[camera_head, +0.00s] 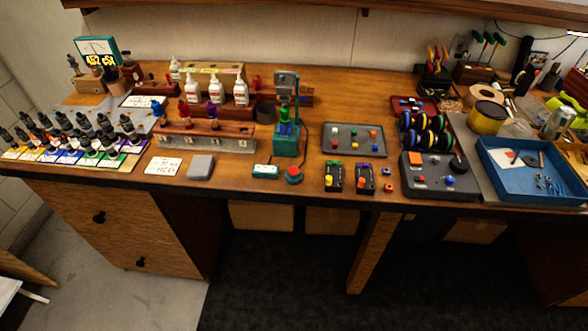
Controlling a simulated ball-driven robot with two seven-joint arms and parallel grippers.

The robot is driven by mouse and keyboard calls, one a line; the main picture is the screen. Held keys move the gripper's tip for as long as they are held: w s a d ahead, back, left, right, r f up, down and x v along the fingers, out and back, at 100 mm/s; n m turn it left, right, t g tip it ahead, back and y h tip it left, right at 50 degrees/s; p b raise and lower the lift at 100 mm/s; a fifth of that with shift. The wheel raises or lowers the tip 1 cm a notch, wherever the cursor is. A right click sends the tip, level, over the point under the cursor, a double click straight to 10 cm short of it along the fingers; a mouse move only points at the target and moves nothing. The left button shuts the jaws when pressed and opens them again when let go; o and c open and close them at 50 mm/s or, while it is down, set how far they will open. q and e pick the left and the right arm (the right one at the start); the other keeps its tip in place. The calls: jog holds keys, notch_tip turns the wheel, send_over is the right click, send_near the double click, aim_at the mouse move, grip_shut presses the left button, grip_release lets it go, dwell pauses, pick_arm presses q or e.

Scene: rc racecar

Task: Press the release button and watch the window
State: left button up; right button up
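A red round button (293,174) on a dark green base sits near the front edge of the wooden bench, at the middle of the view. I take it as the release button. Just left of it lies a small teal box with a pale window (265,171); any reading is too small to make out. Behind them stands a green press-like device (286,130) with a small green and blue piece in it. A teal meter (97,47) with yellow digits stands at the back left; I cannot tell which window the task means. Neither gripper is in view.
Left of the button are a grey block (200,167) and a wooden rack (205,138). Right of it are two dark switch boxes (334,177), a grey tray (354,150) and a blue tray (543,186). Dropper bottles crowd the left. A shelf (330,8) overhangs the back.

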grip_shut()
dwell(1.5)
